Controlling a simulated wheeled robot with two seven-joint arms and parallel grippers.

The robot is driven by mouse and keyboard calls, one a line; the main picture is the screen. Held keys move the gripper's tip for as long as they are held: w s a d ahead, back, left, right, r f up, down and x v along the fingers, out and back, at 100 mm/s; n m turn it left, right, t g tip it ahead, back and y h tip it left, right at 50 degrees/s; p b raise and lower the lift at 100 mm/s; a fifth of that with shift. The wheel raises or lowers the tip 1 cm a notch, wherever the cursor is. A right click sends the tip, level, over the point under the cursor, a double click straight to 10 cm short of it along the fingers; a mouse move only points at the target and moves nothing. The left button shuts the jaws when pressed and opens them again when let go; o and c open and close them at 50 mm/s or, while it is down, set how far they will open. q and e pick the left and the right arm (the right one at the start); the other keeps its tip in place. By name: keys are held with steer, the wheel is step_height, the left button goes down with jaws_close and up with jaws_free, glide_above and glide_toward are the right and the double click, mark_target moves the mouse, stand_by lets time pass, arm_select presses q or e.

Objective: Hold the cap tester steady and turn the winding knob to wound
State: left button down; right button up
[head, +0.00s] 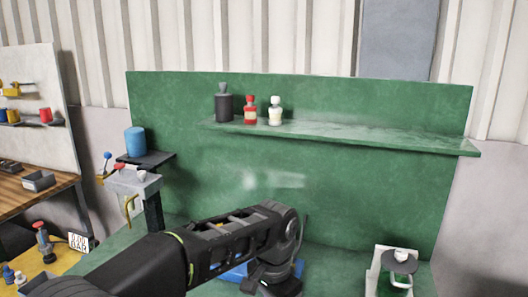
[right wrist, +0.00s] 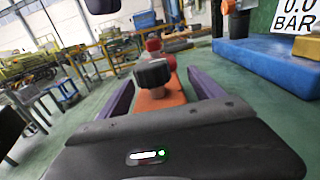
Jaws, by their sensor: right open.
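In the right wrist view my right gripper (right wrist: 160,77) is open, with its two purple fingers apart. Between and just beyond them is a dark ribbed knob (right wrist: 152,74) on an orange body (right wrist: 160,98). A red knob (right wrist: 154,45) stands behind it. I cannot tell whether the fingers touch anything, nor surely whether this is the cap tester. In the head view a black arm of mine comes in from the lower left and bends down at the middle. Its gripper is not visible there.
A sign reading BAR (head: 78,242) stands by a yellow surface at lower left. A green shelf (head: 350,136) holds bottles. A white-framed device (head: 378,268) stands lower right. A blue block (right wrist: 270,65) flanks the right gripper.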

steer(key=shift+d, duration=0.1)
steer(key=v, duration=1.1)
steer(key=shift+d, duration=0.2)
steer(key=shift+s+d, duration=0.15)
steer(key=shift+d, duration=0.05)
